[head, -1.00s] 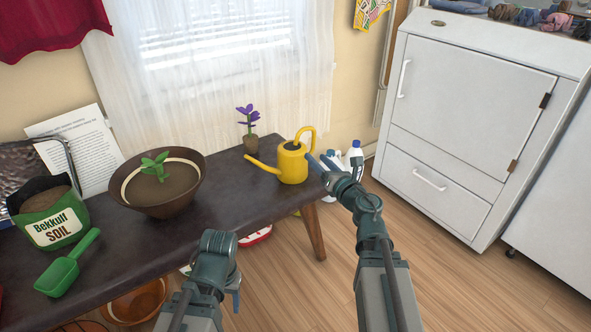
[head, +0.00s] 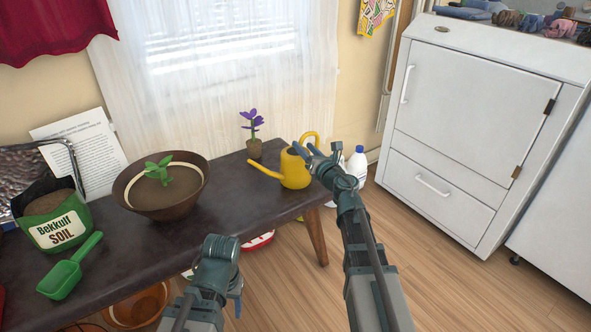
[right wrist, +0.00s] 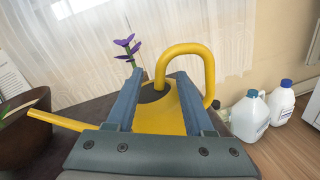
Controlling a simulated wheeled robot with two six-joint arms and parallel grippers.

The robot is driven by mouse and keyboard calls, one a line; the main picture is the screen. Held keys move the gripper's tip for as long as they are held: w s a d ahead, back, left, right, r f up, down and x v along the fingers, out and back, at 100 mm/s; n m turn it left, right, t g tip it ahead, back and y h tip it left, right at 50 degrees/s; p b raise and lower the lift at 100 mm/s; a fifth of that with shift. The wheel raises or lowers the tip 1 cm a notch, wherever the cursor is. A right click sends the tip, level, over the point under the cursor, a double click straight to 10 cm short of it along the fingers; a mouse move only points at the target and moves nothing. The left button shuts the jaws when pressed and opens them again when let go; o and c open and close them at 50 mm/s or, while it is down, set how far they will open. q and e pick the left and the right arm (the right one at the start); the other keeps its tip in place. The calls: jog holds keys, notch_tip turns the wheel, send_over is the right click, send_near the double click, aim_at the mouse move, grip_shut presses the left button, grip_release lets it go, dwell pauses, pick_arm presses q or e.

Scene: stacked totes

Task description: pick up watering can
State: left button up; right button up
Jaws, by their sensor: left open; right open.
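The yellow watering can (head: 294,170) stands upright on the right end of the dark table, its spout to the left and its looped handle to the right. In the right wrist view the can (right wrist: 167,112) shows between and beyond my two fingers, with its handle rising above them. My right gripper (head: 308,150) is open at the can's upper right side; in the right wrist view the open right gripper (right wrist: 155,85) points at the can. I cannot tell whether the fingers touch it. My left gripper (head: 232,290) is low in front of the table, away from the can, its fingers partly hidden.
A purple flower (head: 252,122) in a small pot stands just behind the can. A brown bowl (head: 165,205) with a seedling, a soil bag (head: 55,222) and a green scoop (head: 70,268) occupy the table's left. White bottles (head: 357,165) stand on the floor beyond the table.

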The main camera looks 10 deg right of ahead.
aim_at(301, 142)
jog(key=x, duration=0.3)
jog(key=shift+w, duration=0.35)
jog(key=shift+s, duration=0.1)
grip_shut()
dwell(0.9)
